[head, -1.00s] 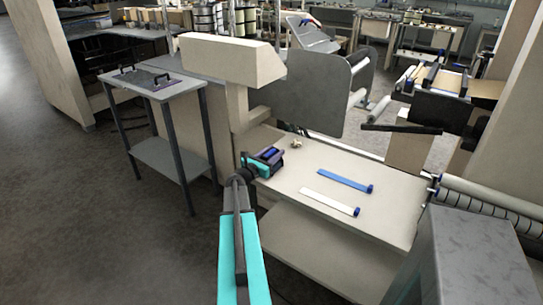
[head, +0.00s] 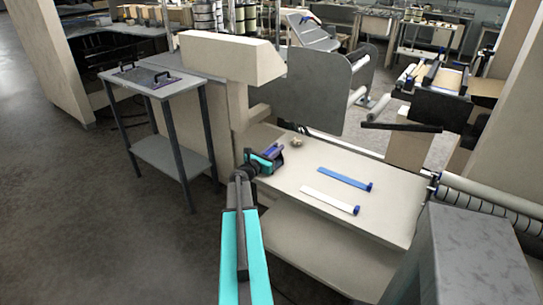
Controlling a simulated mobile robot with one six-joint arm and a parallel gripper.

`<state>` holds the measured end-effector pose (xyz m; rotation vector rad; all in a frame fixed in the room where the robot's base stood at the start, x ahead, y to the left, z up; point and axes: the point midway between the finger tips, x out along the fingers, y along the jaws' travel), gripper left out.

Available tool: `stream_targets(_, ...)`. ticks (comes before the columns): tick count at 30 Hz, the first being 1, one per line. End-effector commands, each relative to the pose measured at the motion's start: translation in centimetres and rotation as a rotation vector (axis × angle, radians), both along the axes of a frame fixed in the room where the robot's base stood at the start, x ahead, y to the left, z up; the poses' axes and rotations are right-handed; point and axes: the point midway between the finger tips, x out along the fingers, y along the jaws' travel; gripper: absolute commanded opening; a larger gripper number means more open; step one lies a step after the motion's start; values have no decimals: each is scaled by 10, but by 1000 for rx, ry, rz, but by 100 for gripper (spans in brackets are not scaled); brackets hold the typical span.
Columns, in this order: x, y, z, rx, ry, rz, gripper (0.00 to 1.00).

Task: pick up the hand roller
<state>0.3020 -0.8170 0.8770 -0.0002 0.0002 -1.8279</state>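My gripper (head: 275,156) is low over the left end of the pale bench top (head: 300,172). Dark blue parts show at its front, and I cannot tell whether they belong to it or to something between its fingers. Whether its fingers are open or shut is too small to see. A small beige-brown object (head: 297,141) lies just beyond the gripper, towards the back edge. It may be the hand roller, but its shape is unclear. A blue strip (head: 343,178) and a white strip (head: 327,198), each with a dark blue right end, lie to the right, apart from the gripper.
A beige post with an overhanging block (head: 235,60) rises close behind the gripper. A large grey panel (head: 310,100) stands behind the bench. A grey side table (head: 150,80) is at left. Rollers (head: 490,200) and a grey cabinet (head: 475,260) bound the right. The bench's front is clear.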

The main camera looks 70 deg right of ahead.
Motion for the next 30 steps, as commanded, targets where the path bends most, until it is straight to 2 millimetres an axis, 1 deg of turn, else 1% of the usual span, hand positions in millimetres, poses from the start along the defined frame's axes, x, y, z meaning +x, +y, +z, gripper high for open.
stream_targets(1,0,0,0,0,0,0,4)
stream_targets(2,0,0,0,0,0,0,0)
stream_targets(17,0,0,4,-2,1,-1,0)
stream_targets(23,-1,0,14,-2,-1,-1,0)
stream_targets(29,-1,0,36,-4,-2,0,0)
stream_targets(30,-3,5,37,-1,-1,0,0)
